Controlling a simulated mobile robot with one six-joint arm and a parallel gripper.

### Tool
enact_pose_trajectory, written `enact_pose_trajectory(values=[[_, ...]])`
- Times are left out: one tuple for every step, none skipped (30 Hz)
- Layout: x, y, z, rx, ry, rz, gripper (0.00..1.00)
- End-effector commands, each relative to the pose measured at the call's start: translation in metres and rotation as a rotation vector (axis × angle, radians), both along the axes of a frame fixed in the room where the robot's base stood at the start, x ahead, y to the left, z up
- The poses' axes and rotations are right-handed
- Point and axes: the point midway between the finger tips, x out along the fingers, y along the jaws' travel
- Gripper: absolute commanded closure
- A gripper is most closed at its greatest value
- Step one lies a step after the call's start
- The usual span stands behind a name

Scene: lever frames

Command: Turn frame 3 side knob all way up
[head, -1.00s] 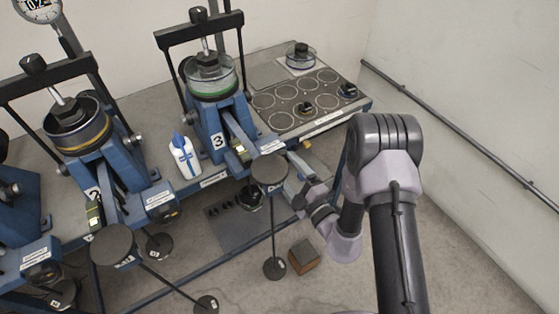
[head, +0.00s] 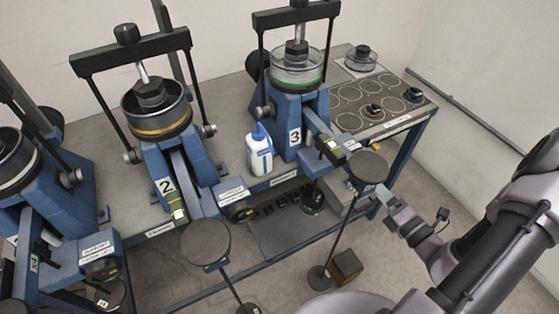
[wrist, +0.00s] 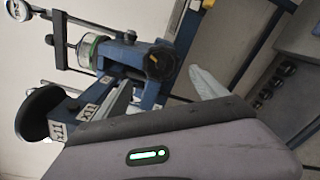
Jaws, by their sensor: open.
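Frame 3 (head: 295,137) is the blue frame with a green-ringed clear cup (head: 297,72), at the upper middle of the head view. In the wrist view its green-ringed cup (wrist: 90,51) lies on its side in the picture. A round black knob (wrist: 160,63) shows on the blue body near it. In the head view this knob cannot be made out; a dark disc (head: 369,166) stands in front of that area. My gripper (head: 396,206) is open and empty, low and to the right of frame 3, apart from it.
Frame 2 (head: 164,187) stands to the left, with a white bottle (head: 259,155) between the frames. The disc's stand and a brown block (head: 346,266) are on the floor near my gripper. A panel of rings (head: 365,100) lies at the bench's right end.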

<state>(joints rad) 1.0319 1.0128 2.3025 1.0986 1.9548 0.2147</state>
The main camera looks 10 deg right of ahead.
Motion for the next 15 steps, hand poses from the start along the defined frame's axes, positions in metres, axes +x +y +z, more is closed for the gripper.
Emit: enact_pose_trajectory(values=[[-0.007,-0.009,-0.001,-0.023,-0.007,-0.016,0.18],[-0.01,-0.011,-0.001,-0.033,-0.01,-0.02,0.18],[-0.01,-0.012,0.0,-0.04,-0.013,-0.021,0.18],[-0.009,-0.011,0.0,-0.042,-0.013,-0.02,0.18],[-0.006,-0.01,0.0,-0.042,-0.013,-0.02,0.18],[-0.002,-0.008,0.0,-0.041,-0.013,-0.017,0.18],[0.002,-0.007,0.0,-0.041,-0.013,-0.018,0.18],[0.006,-0.005,0.0,-0.04,-0.013,-0.018,0.18],[0.011,-0.003,0.0,-0.039,-0.013,-0.018,0.18],[0.016,-0.001,0.0,-0.039,-0.014,-0.017,0.18],[0.02,0.0,0.0,-0.039,-0.013,-0.018,0.18],[0.026,0.002,0.0,-0.039,-0.012,-0.017,0.18],[0.03,0.004,0.0,-0.039,-0.013,-0.018,0.18],[0.035,0.005,0.0,-0.039,-0.013,-0.018,0.18],[0.04,0.008,0.0,-0.039,-0.013,-0.018,0.18]])
